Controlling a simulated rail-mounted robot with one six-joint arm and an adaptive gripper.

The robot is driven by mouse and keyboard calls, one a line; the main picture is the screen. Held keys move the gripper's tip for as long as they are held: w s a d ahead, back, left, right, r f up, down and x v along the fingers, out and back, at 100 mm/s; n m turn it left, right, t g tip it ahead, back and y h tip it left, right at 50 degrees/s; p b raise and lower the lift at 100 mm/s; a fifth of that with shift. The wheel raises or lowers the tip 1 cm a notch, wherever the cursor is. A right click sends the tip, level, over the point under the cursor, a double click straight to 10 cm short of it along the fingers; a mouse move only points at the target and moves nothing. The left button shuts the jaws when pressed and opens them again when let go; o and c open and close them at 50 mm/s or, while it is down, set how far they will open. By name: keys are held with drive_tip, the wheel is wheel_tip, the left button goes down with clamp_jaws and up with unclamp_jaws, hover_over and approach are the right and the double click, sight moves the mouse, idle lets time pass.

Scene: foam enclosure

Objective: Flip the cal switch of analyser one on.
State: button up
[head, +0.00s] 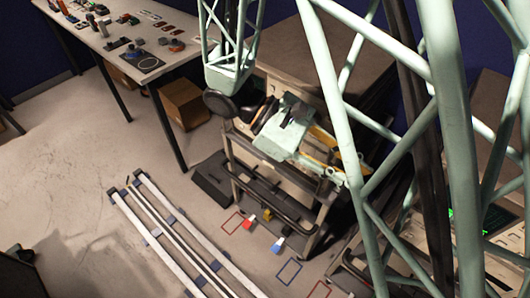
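A bench unit with a dark screen and small green lit marks (485,218) stands at the right edge, partly behind pale green lattice bars. It may be an analyser, but I cannot read a label. I cannot make out a cal switch or its position. A pale green lattice arm part with a dark joint and a pale green block shows at the upper middle, over a dark-framed cart (268,205). I cannot pick out my gripper's fingers among the dark and yellow parts there, nor whether they hold anything.
A white table (110,25) with several small parts stands at the upper left, a cardboard box (185,103) beneath it. Pale rails (170,245) lie on the floor. Red (248,222) and blue (279,244) items lie near floor outlines. The left floor is mostly clear.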

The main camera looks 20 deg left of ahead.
drive_tip(key=w+a+f+n+t+y+b, duration=0.2)
drive_tip(key=a+f+n+t, duration=0.6)
drive_tip(key=a+f, duration=0.4)
drive_tip(key=w+a+f+n+t+y+b, duration=0.2)
drive_tip(key=a+f+n+t, duration=0.7)
drive_tip(key=a, duration=1.1)
wheel_tip(320, 180, down, 3)
drive_tip(key=shift+w+a+f+t+y+b, duration=0.1)
drive_tip(key=shift+w+a+t+y+b, duration=0.25)
drive_tip(key=shift+w+y, duration=0.55)
drive_tip(key=shift+w+d, duration=0.2)
drive_tip(key=shift+w, duration=0.2)
drive_tip(key=b+x, duration=0.1)
drive_tip(key=x, duration=1.2)
drive_tip(key=shift+d, duration=0.15)
drive_tip(key=shift+w, duration=0.1)
drive_tip(key=shift+c, duration=0.7)
clamp_jaws()
